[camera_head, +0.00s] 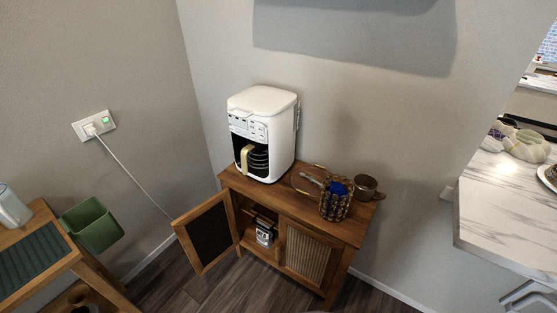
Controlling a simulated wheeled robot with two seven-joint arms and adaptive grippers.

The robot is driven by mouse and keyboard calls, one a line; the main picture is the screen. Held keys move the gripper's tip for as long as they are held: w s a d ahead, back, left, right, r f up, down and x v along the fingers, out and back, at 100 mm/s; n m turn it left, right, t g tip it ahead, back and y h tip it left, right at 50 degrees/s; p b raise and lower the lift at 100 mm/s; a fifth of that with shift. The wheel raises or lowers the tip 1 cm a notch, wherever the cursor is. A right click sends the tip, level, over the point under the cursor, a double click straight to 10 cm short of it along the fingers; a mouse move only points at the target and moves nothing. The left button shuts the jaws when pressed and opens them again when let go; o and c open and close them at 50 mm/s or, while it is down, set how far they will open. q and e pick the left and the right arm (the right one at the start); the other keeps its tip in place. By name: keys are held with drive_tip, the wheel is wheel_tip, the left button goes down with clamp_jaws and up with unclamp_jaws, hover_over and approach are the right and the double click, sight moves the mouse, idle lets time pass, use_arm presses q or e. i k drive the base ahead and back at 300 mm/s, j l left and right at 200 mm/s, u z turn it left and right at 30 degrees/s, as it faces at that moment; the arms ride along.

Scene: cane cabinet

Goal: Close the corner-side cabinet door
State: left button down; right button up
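A small wooden cabinet (345,228) stands against the wall near the room corner. Its corner-side door (208,235), a wooden frame with a dark inner panel, stands wide open and swings out to the left. The other door (305,252), with a woven cane panel, looks shut. Through the opening, a small silvery object (265,233) shows on an inner shelf. Neither of my grippers is in the view.
A white coffee maker (263,133), a beaded basket (335,200) and a brown mug (367,187) stand on the cabinet top. A wooden table with a green bin (92,226) is at left, a marble counter (505,210) at right. Dark floor lies before the cabinet.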

sight(208, 232)
drive_tip(key=k+l+u, duration=0.1)
drive_tip(key=l, duration=0.3)
drive_tip(key=k+l, duration=0.3)
drive_tip(key=k+l+u, duration=0.15)
drive_tip(key=l, duration=0.35)
